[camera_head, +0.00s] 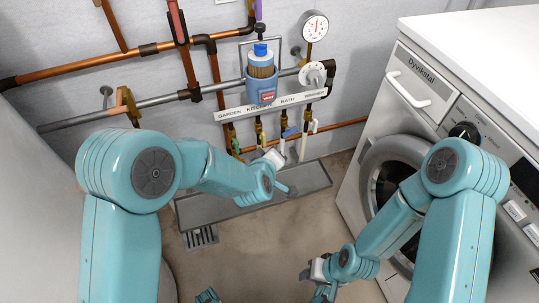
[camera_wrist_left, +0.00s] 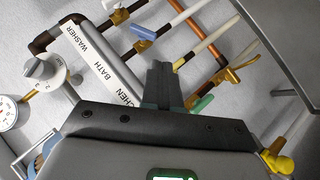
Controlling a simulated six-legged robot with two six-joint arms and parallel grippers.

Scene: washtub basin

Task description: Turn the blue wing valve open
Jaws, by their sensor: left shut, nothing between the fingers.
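The blue wing valve (camera_head: 290,132) sits on a pipe below the white label strip, under the word BATH, in the head view. In the left wrist view the blue wing handle (camera_wrist_left: 143,32) lies beyond my fingertips, on a white pipe with brass fittings. My left gripper (camera_head: 281,184) is just below the row of valves in the head view. In the wrist view its fingers (camera_wrist_left: 160,72) are together and empty, apart from the blue handle. My right gripper (camera_head: 307,273) hangs low over the floor, away from the valves; its fingers are too small to read.
The label strip (camera_head: 270,105) runs above several valves. A green handle (camera_wrist_left: 203,103), a yellow handle (camera_wrist_left: 278,163) and a white knob (camera_wrist_left: 40,68) are near. A blue-capped filter (camera_head: 261,70) is above. A washing machine (camera_head: 425,100) stands right; a floor trough (camera_head: 215,207) lies below.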

